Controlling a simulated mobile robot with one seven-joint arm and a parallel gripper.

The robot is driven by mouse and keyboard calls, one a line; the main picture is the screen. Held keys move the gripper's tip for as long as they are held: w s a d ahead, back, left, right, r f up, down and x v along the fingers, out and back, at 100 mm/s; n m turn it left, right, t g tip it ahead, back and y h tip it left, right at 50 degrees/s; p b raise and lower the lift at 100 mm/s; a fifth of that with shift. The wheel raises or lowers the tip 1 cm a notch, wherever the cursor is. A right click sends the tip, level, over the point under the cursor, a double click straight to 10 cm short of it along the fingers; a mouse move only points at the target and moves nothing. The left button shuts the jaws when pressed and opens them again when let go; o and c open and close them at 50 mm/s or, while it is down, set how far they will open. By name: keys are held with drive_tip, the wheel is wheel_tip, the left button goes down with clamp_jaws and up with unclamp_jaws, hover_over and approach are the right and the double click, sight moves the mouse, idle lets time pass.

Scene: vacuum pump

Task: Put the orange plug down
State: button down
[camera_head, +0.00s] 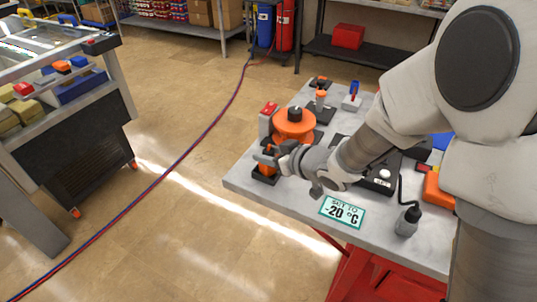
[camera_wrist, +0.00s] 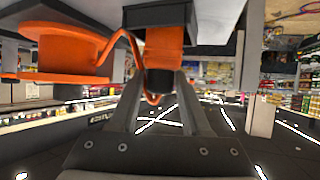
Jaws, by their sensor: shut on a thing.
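The orange plug (camera_wrist: 165,42) is between my gripper's fingers (camera_wrist: 162,80), with its dark end and an orange cable in the wrist view. In the head view my gripper (camera_head: 268,156) is at the table's left front part, shut on the plug (camera_head: 268,170). A black base (camera_head: 264,180) is directly under the plug; in the wrist view, which is upside down, this base (camera_wrist: 158,15) meets the plug's orange body. Whether the plug is seated in it or only touching, I cannot tell. The cable runs from an orange drum (camera_wrist: 65,50).
The orange drum with a black knob (camera_head: 294,125) stands just behind my gripper. A red-topped grey block (camera_head: 267,120) is beside it. Bare tabletop (camera_head: 250,190) shows at the left corner.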

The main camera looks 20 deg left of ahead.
drive_tip(key=shift+f, duration=0.15)
drive_tip(key=shift+c, duration=1.8)
unclamp_jaws()
drive_tip(key=shift+r, duration=0.25)
drive_tip(key=p+v, duration=0.2)
drive_tip(key=v, duration=1)
drive_tip(key=shift+p, duration=0.3)
